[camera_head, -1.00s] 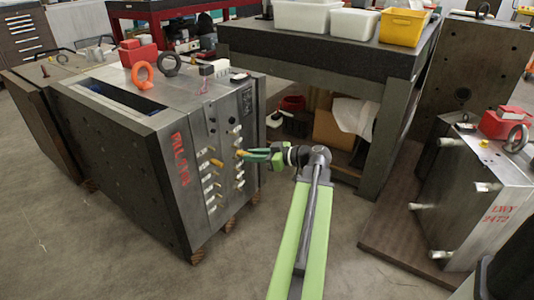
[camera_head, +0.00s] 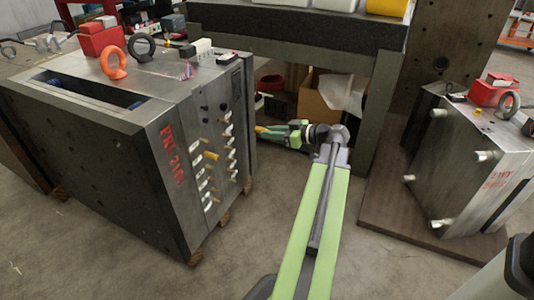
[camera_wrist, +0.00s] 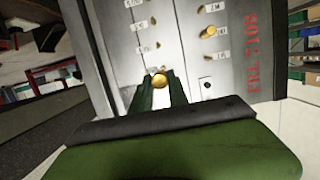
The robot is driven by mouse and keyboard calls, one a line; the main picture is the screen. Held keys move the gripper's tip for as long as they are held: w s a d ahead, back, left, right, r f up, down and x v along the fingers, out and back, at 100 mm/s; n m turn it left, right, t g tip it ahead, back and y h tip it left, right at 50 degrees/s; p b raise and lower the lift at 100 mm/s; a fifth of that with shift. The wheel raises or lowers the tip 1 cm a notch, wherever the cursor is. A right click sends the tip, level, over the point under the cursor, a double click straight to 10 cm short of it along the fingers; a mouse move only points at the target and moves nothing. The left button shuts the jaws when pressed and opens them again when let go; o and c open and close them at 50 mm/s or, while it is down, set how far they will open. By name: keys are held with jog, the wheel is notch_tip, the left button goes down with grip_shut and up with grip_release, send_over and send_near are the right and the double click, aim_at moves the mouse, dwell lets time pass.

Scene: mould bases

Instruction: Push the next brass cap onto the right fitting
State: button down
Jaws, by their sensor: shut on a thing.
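My gripper (camera_head: 262,131) is shut on a brass cap. The cap (camera_wrist: 160,81) shows between the fingertips in the wrist view. Several pale fittings (camera_head: 230,154) stand in two columns. In the head view the fingertips are right of the right column, apparently clear of the fittings.
A dark bench (camera_head: 300,35) with containers stands behind my arm. A second mould base (camera_head: 465,170) with projecting pins stands on a board at the right. Orange (camera_head: 115,61) and dark lifting rings top the large mould.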

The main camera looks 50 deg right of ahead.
notch_tip(320, 180, down, 8)
jog(key=b, duration=0.6)
jog(key=w+a+r+p, duration=0.1)
jog(key=w+a, duration=0.1)
jog(key=w, duration=0.8)
jog(key=shift+a, duration=0.3)
jog(key=shift+w+a, duration=0.1)
jog(key=shift+w, duration=0.35)
jog(key=shift+w+a, duration=0.1)
jog(key=shift+w, duration=0.35)
jog(key=shift+w+a, duration=0.1)
jog(key=shift+w, duration=0.35)
jog(key=shift+w, duration=0.2)
dwell(0.3)
jog(key=shift+w+a, duration=0.15)
jog(key=shift+w, duration=0.15)
